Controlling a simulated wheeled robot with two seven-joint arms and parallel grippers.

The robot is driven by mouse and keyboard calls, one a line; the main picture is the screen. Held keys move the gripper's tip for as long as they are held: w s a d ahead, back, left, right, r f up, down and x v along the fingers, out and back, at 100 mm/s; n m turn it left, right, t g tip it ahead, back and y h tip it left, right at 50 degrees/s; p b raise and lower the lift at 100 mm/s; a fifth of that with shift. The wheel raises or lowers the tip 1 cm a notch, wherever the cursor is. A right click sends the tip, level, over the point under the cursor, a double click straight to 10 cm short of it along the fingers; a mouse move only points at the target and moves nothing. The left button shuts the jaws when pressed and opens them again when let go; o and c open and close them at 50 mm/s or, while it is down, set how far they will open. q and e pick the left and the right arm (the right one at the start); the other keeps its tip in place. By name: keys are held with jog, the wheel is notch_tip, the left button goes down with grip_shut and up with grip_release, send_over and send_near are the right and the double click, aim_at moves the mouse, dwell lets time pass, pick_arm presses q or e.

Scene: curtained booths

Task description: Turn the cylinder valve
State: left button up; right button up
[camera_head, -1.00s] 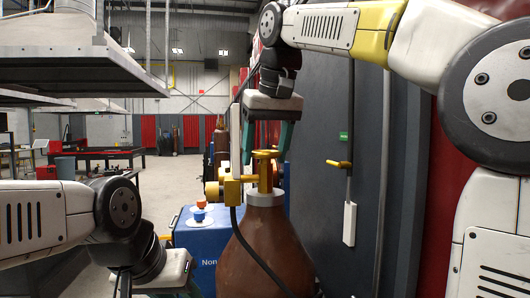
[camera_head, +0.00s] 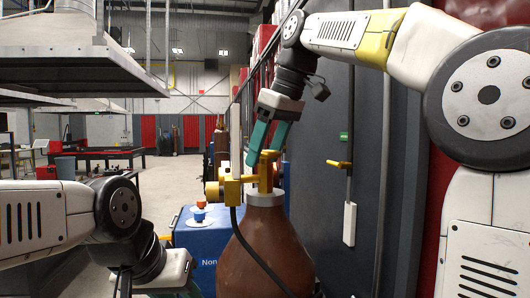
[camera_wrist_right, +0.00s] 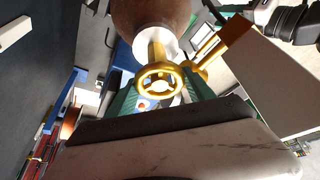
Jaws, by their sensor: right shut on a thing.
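A brown gas cylinder (camera_head: 255,252) stands upright in front of me, with a grey collar and a yellow valve (camera_head: 265,178) on top. The valve's round, spoked handwheel (camera_wrist_right: 160,82) shows in the right wrist view, between the two teal fingers. My right gripper (camera_head: 264,156) comes down on the valve from above, tilted, and is shut on the handwheel. Its fingers partly hide the wheel in the head view. My left gripper (camera_head: 178,284) is low at the bottom edge, apart from the cylinder. Its fingertips are mostly cut off.
A yellow regulator (camera_head: 230,188) with a black hose sits on the valve's left side. A blue box (camera_head: 198,238) with red and blue knobs stands behind the cylinder. A dark wall panel (camera_head: 318,190) with a yellow lever (camera_head: 339,164) is close on the right. Open floor lies at left.

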aim_at(277, 152)
dwell(0.4)
jog(key=o, duration=1.1)
jog(key=shift+v, duration=3.9)
